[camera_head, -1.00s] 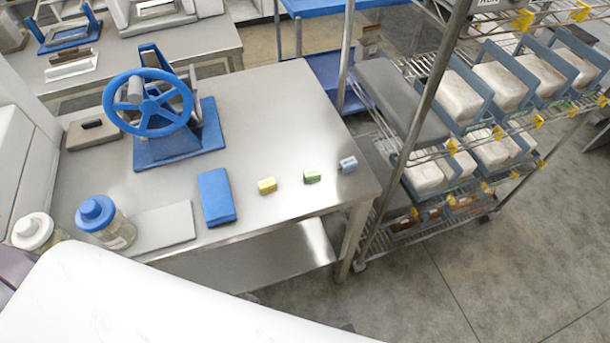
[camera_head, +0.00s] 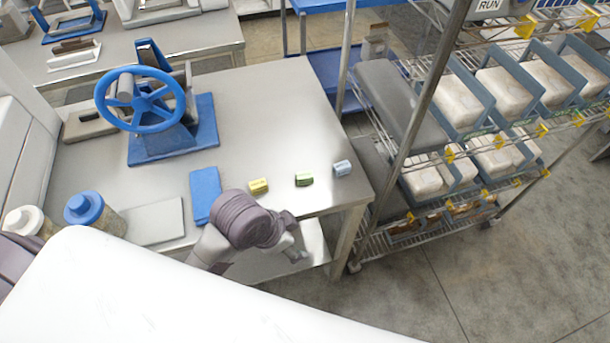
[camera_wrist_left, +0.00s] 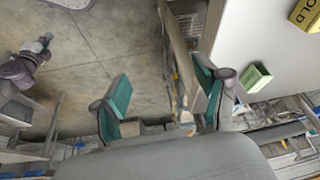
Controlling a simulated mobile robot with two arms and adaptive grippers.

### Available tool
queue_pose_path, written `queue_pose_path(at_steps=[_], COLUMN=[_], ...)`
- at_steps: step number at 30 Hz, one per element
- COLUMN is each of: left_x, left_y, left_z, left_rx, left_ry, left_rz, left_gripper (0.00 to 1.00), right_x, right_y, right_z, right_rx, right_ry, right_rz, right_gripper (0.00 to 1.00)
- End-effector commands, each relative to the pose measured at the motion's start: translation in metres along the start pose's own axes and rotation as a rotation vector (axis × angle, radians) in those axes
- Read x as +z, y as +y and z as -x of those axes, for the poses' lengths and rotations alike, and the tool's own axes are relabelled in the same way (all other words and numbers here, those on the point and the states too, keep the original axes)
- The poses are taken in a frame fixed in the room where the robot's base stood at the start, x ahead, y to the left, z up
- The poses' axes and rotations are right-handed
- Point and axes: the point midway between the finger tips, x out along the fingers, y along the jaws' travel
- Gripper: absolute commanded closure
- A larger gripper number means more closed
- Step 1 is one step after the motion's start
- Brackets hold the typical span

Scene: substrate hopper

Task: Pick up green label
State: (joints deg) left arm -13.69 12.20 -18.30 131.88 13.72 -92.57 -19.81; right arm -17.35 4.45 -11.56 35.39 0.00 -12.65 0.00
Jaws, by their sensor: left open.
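The green label (camera_head: 304,179) is a small block on the steel table near its front edge, between a yellow label (camera_head: 258,186) and a pale blue label (camera_head: 342,168). My left gripper (camera_head: 296,250) is at the table's front edge, nearer than the green label and apart from it. In the left wrist view, the green label (camera_wrist_left: 255,77) lies right of the open, empty left gripper (camera_wrist_left: 165,98), outside its fingers. The yellow label (camera_wrist_left: 306,14) is at the upper right there. A small, distant arm end at the left of that view may be my right gripper (camera_wrist_left: 40,45); its jaws are unclear.
A blue block (camera_head: 205,193), a grey plate (camera_head: 153,221) and lidded jars (camera_head: 84,208) stand left along the table. A blue handwheel press (camera_head: 170,150) is behind. A wire rack (camera_head: 405,165) with white bags stands close on the right. The table's middle is clear.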

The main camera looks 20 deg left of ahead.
Motion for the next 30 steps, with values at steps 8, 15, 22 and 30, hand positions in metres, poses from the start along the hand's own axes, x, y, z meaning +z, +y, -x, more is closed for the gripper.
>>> queue_pose_path(at_steps=[8,15,22,30], left_x=[-0.066,-0.114,-0.133,-0.138], left_y=[-0.003,-0.043,-0.112,-0.150], left_z=[-0.006,0.000,0.033,0.059], left_rx=[0.096,0.197,0.315,0.391], left_ry=[0.031,-0.058,-0.195,-0.247], left_rz=[-0.529,-1.207,-1.637,-1.792], left_gripper=[0.27,0.27,0.27,0.27], right_x=[-0.004,-0.004,-0.004,-0.004], right_y=[0.005,0.005,0.005,0.004], right_z=[0.000,0.000,0.000,0.001], right_rx=[0.007,0.006,0.006,0.005], right_ry=[0.006,0.006,0.007,0.006], right_rz=[-0.002,-0.002,-0.001,0.000], right_gripper=[1.00,1.00,1.00,1.00])
